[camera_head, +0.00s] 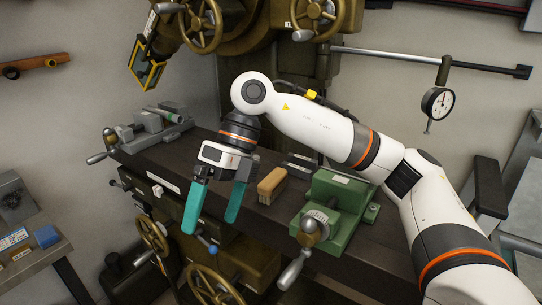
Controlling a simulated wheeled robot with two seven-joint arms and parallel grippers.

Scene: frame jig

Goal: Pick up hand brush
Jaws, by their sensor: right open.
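The brush is in plain view, just right of the right finger. My left gripper is not in view.
A green vise (335,205) with a front handle stands right of the brush. A grey vise (150,128) sits at the table's left end. Dark flat pieces (298,164) lie behind the brush. A dial gauge (437,103) hangs at upper right. Handwheels (152,235) project below the table.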

